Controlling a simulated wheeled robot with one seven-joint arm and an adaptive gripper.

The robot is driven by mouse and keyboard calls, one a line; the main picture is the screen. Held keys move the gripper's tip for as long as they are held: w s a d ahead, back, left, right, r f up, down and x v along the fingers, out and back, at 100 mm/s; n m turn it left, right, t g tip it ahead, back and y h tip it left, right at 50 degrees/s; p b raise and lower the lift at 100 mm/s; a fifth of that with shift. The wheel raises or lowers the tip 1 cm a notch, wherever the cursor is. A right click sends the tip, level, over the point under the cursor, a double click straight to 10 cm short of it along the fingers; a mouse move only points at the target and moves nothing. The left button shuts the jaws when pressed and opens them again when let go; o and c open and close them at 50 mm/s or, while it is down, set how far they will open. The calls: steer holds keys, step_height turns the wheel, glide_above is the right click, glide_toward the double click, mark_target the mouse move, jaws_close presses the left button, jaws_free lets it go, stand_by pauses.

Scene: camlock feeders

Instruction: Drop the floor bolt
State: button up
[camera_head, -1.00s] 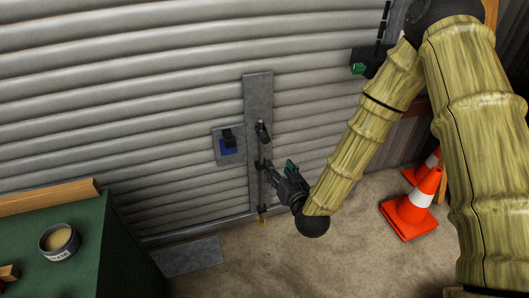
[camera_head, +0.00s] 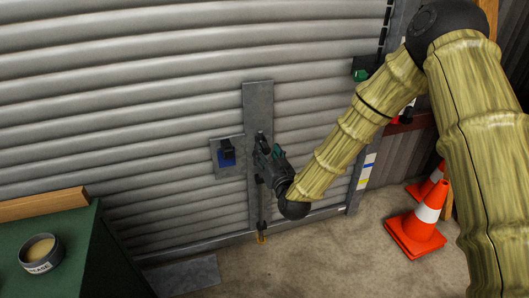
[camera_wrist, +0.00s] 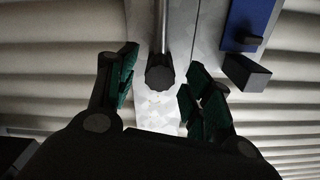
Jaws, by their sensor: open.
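The floor bolt is a thin upright rod (camera_head: 261,208) on a grey vertical plate (camera_head: 258,90) fixed to the shutter. In the wrist view its metal rod (camera_wrist: 161,28) ends in a dark ribbed knob (camera_wrist: 160,78). My gripper (camera_head: 269,148) is at the upper part of the bolt in the head view and hides the knob there. In the wrist view the open green-padded fingers of my gripper (camera_wrist: 162,80) stand on either side of the knob, with gaps to both. I cannot tell how deep the knob sits between them. A yellow piece (camera_head: 262,238) shows at the bolt's foot.
A blue and black latch (camera_head: 227,154) on a small plate sits just left of the bolt; it also shows in the wrist view (camera_wrist: 246,25). A green bench (camera_head: 85,235) with a round tin (camera_head: 41,252) stands at left. Orange cones (camera_head: 417,228) stand at right on clear floor.

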steer(key=shift+x, duration=1.25)
